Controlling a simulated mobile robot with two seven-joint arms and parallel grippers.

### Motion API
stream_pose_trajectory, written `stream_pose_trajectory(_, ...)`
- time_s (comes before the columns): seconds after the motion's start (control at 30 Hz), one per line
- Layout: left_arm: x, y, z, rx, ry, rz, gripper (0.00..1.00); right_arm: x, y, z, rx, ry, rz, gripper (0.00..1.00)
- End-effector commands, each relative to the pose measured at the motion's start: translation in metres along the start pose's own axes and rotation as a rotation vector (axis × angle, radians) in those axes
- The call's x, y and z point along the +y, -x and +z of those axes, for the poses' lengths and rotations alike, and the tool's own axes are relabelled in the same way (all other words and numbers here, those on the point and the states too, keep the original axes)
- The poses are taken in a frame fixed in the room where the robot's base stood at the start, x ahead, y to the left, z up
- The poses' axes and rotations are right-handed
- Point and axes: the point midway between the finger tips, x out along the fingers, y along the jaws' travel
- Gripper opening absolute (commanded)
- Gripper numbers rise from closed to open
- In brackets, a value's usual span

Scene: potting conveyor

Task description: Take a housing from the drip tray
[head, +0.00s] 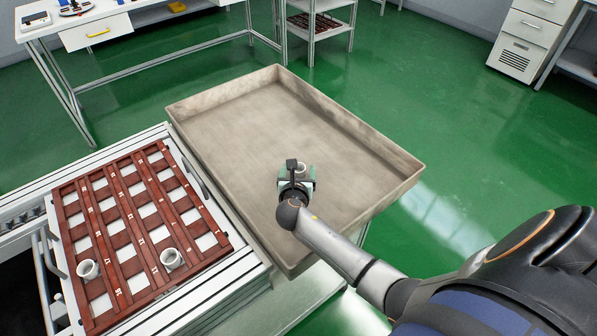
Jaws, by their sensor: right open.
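The drip tray (230,125) is a large, shallow beige tray in the middle of the head view. A small pale housing (301,168) shows in it, partly hidden by my right gripper. My right gripper (297,181) is open and points down over the tray, right at this housing. I cannot tell whether the jaws stand around the housing or just above it. Two more white housings, one at the left (88,269) and one at the right (171,258), sit in the red-brown slotted rack (121,240). My left gripper is not in view.
The rack lies on a metal-framed conveyor (195,307) left of the drip tray. The tray's raised walls surround the gripper's area, and its far part is bare. A workbench (160,50) and a shelf stand (320,30) are at the back. The green floor (455,130) is clear at right.

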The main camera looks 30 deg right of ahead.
Motion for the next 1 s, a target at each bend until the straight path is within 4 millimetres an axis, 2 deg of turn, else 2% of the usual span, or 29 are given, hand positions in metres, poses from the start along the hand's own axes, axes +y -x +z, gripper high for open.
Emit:
stream_pose_trajectory(0.07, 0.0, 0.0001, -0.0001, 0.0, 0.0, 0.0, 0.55, -0.0002, 0.0002, -0.0001, 0.0, 0.0, 0.0, 0.74)
stream_pose_trajectory(0.7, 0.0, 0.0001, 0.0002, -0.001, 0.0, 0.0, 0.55, -0.0002, 0.0005, -0.0003, 0.0, 0.001, 0.0, 0.02)
stream_pose_trajectory(1.0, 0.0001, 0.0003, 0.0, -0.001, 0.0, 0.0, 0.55, -0.0001, 0.0008, 0.0005, 0.0, 0.001, 0.0, 0.0)
